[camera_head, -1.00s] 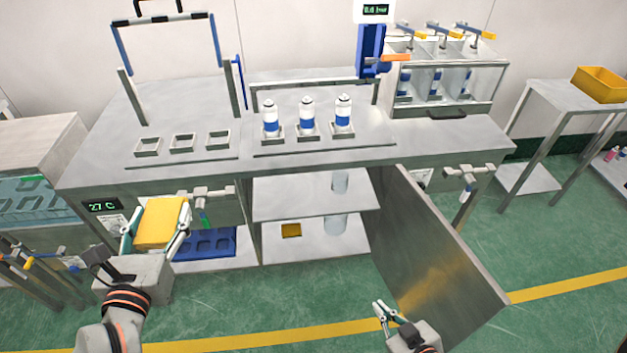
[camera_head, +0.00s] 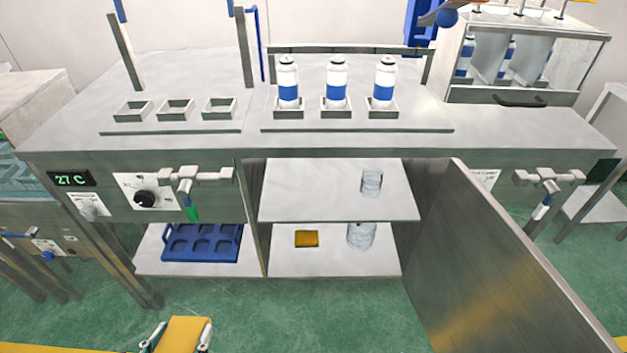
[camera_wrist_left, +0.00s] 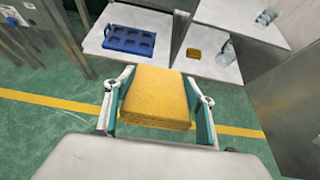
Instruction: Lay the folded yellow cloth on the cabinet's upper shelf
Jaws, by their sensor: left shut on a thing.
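The folded yellow cloth (camera_head: 184,336) is a thick block at the bottom of the head view. My left gripper (camera_head: 178,338) is shut on it, a finger at each side. The left wrist view shows the cloth (camera_wrist_left: 156,96) between both fingers, over the green floor. The cabinet's upper shelf (camera_head: 310,195) is in the middle of the head view, bare but for a clear glass container (camera_head: 372,182) at its right. The cloth is in front of and lower in the picture than the shelf, apart from it. My right gripper is out of view.
The cabinet door (camera_head: 490,260) stands open on the right. The lower shelf (camera_head: 330,265) holds a small yellow block (camera_head: 306,239) and a larger glass container (camera_head: 361,235). A blue tray (camera_head: 202,243) sits in the left bay. Three bottles stand on the bench top (camera_head: 300,140).

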